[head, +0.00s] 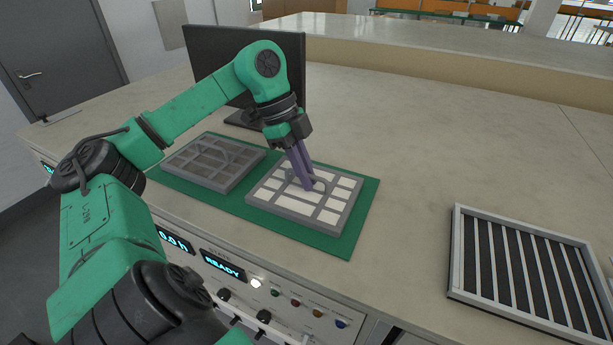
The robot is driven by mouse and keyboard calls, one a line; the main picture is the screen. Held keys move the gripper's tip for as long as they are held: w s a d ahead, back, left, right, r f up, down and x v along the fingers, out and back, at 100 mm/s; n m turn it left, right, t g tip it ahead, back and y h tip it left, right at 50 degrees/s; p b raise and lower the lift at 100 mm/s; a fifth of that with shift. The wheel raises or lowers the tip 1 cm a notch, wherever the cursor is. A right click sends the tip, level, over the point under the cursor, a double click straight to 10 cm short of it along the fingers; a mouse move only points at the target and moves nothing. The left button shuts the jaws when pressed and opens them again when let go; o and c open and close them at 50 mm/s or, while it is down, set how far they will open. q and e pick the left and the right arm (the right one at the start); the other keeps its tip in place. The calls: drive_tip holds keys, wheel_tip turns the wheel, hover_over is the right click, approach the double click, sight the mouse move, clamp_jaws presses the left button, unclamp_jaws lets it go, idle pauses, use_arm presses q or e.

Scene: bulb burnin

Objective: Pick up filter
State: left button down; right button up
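Two framed filters lie side by side on a green mat (366,208) on the bench. The right filter (335,204) has white panels in a grey grid frame. The left filter (200,171) has dark grey-brown panels and a raised handle. My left gripper (308,187) points down over the middle of the white filter, with its purple fingers at that filter's handle. The fingers look close together, and they partly hide the handle, so I cannot tell whether they grip it. The white filter appears to lie flat on the mat. My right gripper is out of view.
A slatted metal grille (530,266) lies at the right of the bench. A black monitor (220,62) stands behind my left arm. The front panel has a READY display (222,266), knobs and coloured buttons. The bench top (430,140) between mat and grille is clear.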

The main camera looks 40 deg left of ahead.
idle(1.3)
use_arm(q)
wheel_tip(320, 180, up, 7)
drive_tip(key=p, duration=0.6)
drive_tip(key=shift+w+f, duration=0.1)
drive_tip(key=shift+f, duration=0.1)
wheel_tip(320, 180, up, 2)
drive_tip(key=shift+r, duration=0.7)
